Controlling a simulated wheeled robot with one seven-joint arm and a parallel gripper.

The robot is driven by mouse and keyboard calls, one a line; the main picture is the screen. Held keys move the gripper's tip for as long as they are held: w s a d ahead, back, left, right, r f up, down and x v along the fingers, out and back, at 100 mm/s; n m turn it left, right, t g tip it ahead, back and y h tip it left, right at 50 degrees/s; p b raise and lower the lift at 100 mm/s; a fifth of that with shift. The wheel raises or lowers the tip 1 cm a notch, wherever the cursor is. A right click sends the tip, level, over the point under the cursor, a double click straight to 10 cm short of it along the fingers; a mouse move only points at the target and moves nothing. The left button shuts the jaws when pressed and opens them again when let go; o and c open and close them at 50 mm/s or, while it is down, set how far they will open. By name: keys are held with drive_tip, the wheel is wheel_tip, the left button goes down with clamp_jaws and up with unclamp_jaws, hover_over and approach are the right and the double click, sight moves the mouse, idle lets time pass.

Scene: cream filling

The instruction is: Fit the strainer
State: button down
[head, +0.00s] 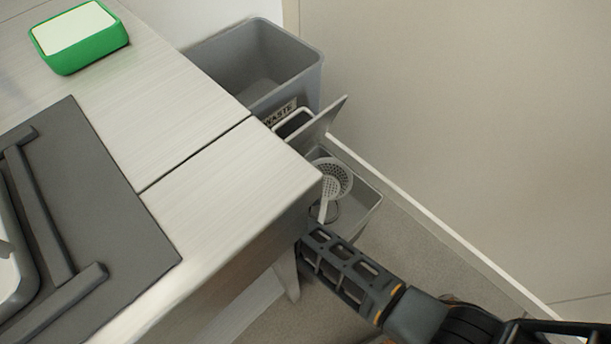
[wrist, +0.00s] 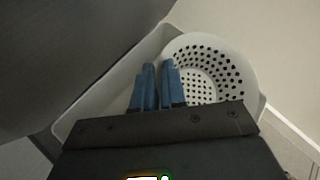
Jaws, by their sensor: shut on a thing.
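The strainer (head: 333,178) is a pale round bowl with holes and a handle reaching down toward my arm. In the wrist view the strainer (wrist: 210,65) lies just beyond and to the right of my fingers. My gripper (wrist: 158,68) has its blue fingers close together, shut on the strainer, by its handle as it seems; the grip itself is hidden. The strainer is over or inside the mouth of a small grey bin (head: 365,203) beside the table. I cannot tell whether it touches the bin's walls.
The pale table (head: 235,185) stands close on the left, its corner beside my gripper. A larger grey waste bin (head: 302,75) stands behind, with a raised flap (head: 325,118) between the bins. The wall is close on the right.

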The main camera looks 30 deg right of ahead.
drive_tip(key=shift+s+a+f+b, duration=0.1)
drive_tip(key=shift+f+b, duration=0.45)
drive_tip(key=shift+f, duration=0.25)
idle(1.1)
drive_tip(key=shift+f+b, duration=2.3)
drive_tip(key=shift+f, duration=0.35)
drive_tip(key=shift+a+f, duration=0.1)
drive_tip(key=shift+s+f+b, duration=0.1)
drive_tip(key=shift+f+b, duration=1.6)
drive_tip(key=shift+f, duration=0.2)
drive_tip(key=shift+f, duration=0.1)
